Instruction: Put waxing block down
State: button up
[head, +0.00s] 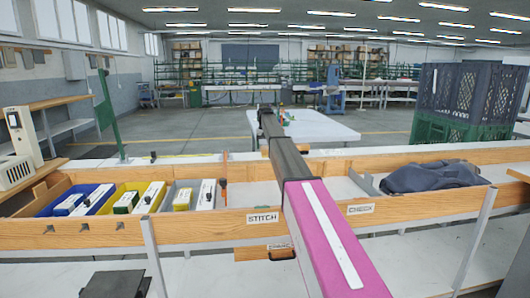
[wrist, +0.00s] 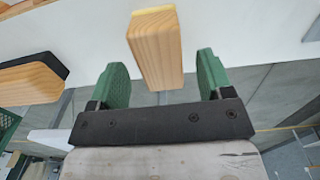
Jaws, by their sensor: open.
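A pale wooden block (wrist: 155,50), which I take to be the waxing block, shows in the wrist view between the two green fingers of my gripper (wrist: 163,75). The gripper is open, with a visible gap on each side of the block. The block's far end overlaps a white surface (wrist: 230,25); I cannot tell whether it rests on it. In the head view my arm reaches toward a white table (head: 325,128); my gripper and the block cannot be made out clearly there.
Another wooden piece with a black side (wrist: 30,82) lies left of the gripper. In the head view, a wooden bench rack (head: 200,232) holds blue, yellow and grey bins and a dark cloth (head: 432,177). Stacked crates (head: 460,92) stand at the right. Open floor surrounds the white table.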

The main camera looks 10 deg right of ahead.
aim_at(265, 148)
notch_tip(265, 148, up, 8)
jog(key=shift+r, duration=0.2)
jog(key=shift+s, duration=0.15)
